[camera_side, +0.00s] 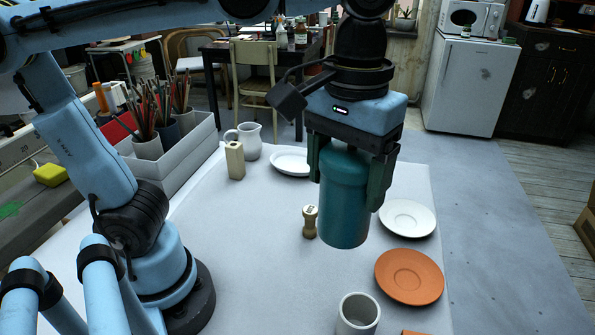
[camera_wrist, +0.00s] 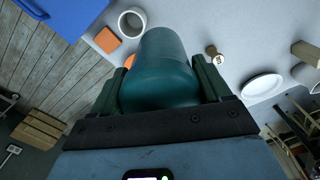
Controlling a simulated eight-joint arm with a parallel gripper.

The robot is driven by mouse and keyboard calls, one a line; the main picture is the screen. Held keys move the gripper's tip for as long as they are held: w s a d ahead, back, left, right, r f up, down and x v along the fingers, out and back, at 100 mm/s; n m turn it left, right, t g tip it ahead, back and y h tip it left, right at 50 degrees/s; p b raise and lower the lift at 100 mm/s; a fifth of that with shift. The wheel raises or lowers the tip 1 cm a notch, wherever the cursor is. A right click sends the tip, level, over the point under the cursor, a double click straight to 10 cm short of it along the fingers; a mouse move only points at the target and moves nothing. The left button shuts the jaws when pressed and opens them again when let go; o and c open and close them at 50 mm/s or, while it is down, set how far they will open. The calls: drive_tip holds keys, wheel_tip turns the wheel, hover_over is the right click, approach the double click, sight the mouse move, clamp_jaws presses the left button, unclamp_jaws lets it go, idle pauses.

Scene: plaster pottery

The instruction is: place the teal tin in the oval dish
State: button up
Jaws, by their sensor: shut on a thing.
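The teal tin (camera_side: 344,205) is a cylinder held upright above the white tabletop. My gripper (camera_side: 347,190) is shut on it, with one finger on each side. The tin also fills the middle of the wrist view (camera_wrist: 160,75), between the two fingers. The white oval dish (camera_side: 290,162) lies on the table behind and left of the tin in the side view. In the wrist view the dish (camera_wrist: 262,87) is to the right of the tin, and it looks empty.
A stamp (camera_side: 310,222) stands near the tin. A white saucer (camera_side: 408,218), an orange saucer (camera_side: 409,276) and a white cup (camera_side: 358,315) are to the right and front. A pitcher (camera_side: 250,141) and wooden block (camera_side: 235,160) stand left of the dish. A brush tray (camera_side: 185,165) is farther left.

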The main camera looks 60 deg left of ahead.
drive_tip(key=w+a+n, duration=0.6)
drive_tip(key=w+a, duration=0.4)
drive_tip(key=w, duration=0.1)
drive_tip(key=w+a+f+n, duration=0.1)
drive_tip(key=w+a+n, duration=0.25)
drive_tip(key=a, duration=0.55)
drive_tip(key=w+a+n, duration=0.2)
drive_tip(key=a+n, duration=0.2)
drive_tip(key=a, duration=0.5)
drive_tip(key=a+f, duration=1.1)
drive_tip(key=f, duration=0.5)
drive_tip(key=shift+s+a, duration=0.25)
drive_tip(key=shift+s, duration=0.1)
drive_tip(key=shift+f, duration=0.2)
drive_tip(key=o, duration=1.8)
drive_tip(key=shift+o, duration=0.2)
